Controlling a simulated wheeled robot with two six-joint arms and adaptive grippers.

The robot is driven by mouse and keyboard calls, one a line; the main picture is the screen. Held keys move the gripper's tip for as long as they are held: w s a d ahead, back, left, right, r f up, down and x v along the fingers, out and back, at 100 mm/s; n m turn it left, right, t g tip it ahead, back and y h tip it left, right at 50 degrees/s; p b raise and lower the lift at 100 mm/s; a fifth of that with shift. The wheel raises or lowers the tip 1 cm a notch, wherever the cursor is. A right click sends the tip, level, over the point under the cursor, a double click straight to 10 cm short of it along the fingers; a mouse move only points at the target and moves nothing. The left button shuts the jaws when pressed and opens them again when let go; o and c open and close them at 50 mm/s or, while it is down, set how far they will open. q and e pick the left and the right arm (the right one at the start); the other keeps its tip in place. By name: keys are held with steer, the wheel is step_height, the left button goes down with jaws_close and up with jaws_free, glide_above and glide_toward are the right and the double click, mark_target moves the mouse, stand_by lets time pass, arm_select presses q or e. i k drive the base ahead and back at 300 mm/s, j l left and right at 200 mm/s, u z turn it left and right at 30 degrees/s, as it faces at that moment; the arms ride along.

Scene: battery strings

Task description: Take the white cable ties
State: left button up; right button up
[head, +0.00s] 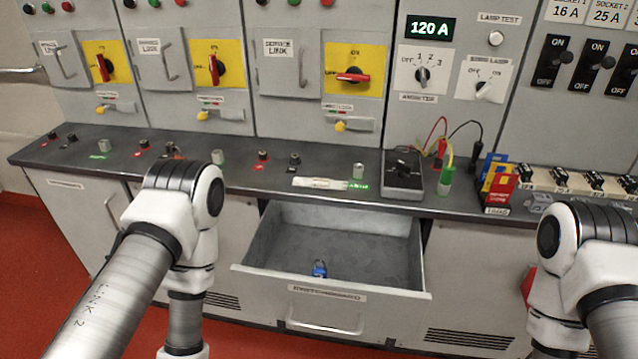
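A flat, whitish, narrow bundle that looks like the white cable ties (320,183) lies on the dark worktop, just behind the open drawer. A green label with white marks sits at its right end. Nothing touches the bundle from above. My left arm comes down at the left of the head view and my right arm at the right edge. Both grippers are below the picture and hidden, so their state does not show.
The open drawer (424,255) juts out below the worktop (235,168) and holds a blue padlock (320,269). A dark meter box (403,175) with leads stands right of the bundle. Switch panels rise behind.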

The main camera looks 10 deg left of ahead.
mark_target(314, 182)
steer(key=i+j+z, duration=0.25)
steer(key=j, duration=0.15)
steer(key=j+z, duration=0.2)
steer(key=j, duration=0.25)
steer(key=i+j+z, duration=0.25)
steer(key=j, duration=0.2)
steer(key=k, duration=0.1)
